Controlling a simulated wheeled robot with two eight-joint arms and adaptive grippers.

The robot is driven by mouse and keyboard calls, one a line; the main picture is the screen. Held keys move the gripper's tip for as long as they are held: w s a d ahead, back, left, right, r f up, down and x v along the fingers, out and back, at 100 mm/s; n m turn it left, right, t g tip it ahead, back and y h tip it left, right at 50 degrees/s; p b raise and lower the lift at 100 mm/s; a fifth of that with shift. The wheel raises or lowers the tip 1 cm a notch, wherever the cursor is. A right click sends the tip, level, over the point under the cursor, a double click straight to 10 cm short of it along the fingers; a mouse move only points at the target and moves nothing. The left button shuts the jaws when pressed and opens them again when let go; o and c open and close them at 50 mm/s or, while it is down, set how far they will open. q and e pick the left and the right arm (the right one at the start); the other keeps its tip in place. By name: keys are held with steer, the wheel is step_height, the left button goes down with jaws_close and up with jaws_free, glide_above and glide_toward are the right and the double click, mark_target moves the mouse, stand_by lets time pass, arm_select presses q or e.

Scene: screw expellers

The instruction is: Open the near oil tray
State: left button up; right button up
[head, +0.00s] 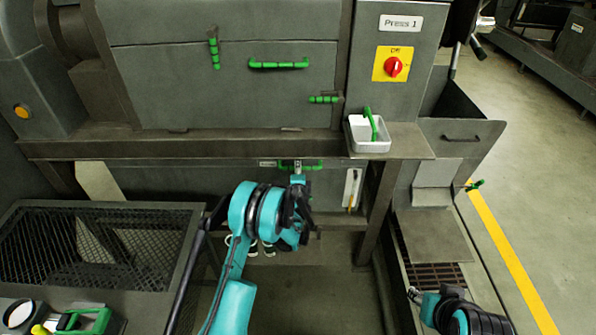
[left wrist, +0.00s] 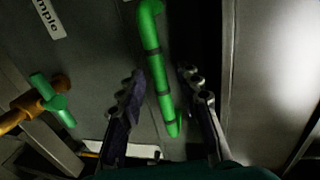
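The near oil tray appears as a dark grey front (head: 225,178) low under the press. Its green bar handle (head: 313,165) is partly hidden behind my left gripper (head: 298,170). In the left wrist view the green handle (left wrist: 158,70) runs between the two spread fingers of my left gripper (left wrist: 165,95). A gap shows on both sides of the handle, so the fingers do not appear to grip it. The tray looks shut against the frame. My right gripper (head: 415,295) is at the lower right, away from the tray; its fingers are too small to read.
A white bin (head: 368,146) with a green-handled tool sits on the ledge above. A mesh-covered box (head: 193,235) stands at the lower left. A frame leg (head: 378,210) stands right of the tray. The wrist view shows a green-and-orange fitting (left wrist: 50,100) at left.

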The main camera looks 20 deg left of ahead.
arm_select(q)
steer(key=shift+w+a, duration=0.1)
steer(key=shift+w, duration=0.15)
steer(key=shift+c, duration=0.2)
jaws_close()
steer(key=shift+s, duration=0.15)
